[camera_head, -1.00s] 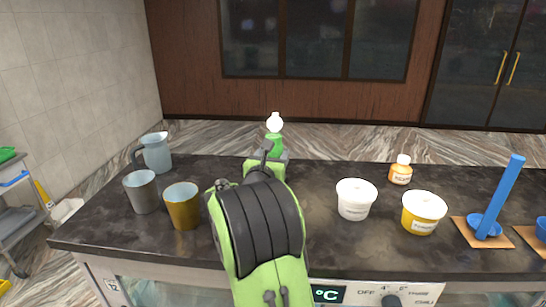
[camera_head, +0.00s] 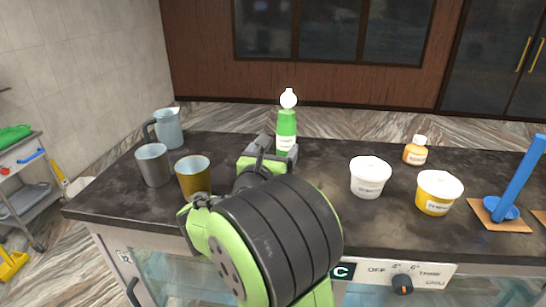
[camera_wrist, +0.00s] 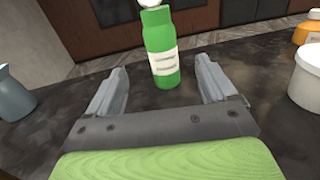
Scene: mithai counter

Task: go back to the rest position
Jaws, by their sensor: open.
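My gripper (camera_wrist: 163,90) is open in the wrist view, its two grey fingers apart with nothing held between them. A green bottle (camera_wrist: 161,52) with a white label and white top stands upright just beyond the fingertips. In the head view the same green bottle (camera_head: 286,128) stands on the dark counter behind my gripper (camera_head: 277,148), which hides its lower part. My green and black arm reaches over the counter's front edge and covers part of the counter.
On the dark counter (camera_head: 320,215) stand a grey-blue jug (camera_head: 168,130), a grey cup (camera_head: 153,166) and a brass cup (camera_head: 193,178) at left. At right are a white tub (camera_head: 369,180), a yellow tub (camera_head: 437,195), an orange bottle (camera_head: 415,152) and a blue tool (camera_head: 517,185).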

